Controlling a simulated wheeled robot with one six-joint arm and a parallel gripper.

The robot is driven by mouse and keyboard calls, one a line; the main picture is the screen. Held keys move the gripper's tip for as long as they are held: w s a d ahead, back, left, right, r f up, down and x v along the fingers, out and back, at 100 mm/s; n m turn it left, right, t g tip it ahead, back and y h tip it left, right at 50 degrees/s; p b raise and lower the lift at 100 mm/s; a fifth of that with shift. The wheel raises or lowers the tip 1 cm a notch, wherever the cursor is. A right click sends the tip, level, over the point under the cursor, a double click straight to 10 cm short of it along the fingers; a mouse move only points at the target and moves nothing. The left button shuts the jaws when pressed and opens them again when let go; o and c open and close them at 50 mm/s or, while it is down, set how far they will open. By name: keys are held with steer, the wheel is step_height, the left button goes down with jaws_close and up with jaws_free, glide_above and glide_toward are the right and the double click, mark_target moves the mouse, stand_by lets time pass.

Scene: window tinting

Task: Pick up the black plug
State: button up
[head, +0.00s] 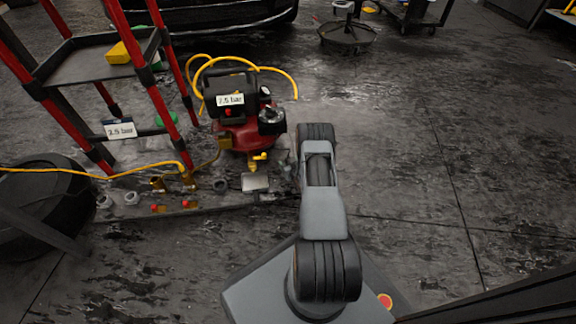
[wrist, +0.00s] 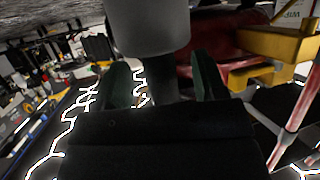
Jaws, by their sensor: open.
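My gripper (wrist: 160,76) shows in the wrist view with two dark green fingers spread apart. A dark, narrow cylindrical piece (wrist: 163,88) stands between the fingers, with gaps on both sides, below a wide grey cylinder (wrist: 147,28). I cannot tell whether this dark piece is the black plug. In the head view my grey arm reaches forward beside the red compressor, and its gripper end is hidden or too small to make out. A small dark fitting (head: 220,185) sits among the parts in front of the compressor; I cannot confirm it as the plug.
The red compressor (head: 240,136) bears a "7.5 bar" label. A yellow hose (head: 90,171) crosses the left side, above brass, grey and red-tipped fittings. A tyre (head: 48,212) lies far left. The right floor is clear.

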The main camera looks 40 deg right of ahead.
steer(key=shift+c, duration=0.4)
steer(key=c, duration=0.9)
steer(key=shift+c, duration=0.3)
steer(key=shift+r, duration=0.15)
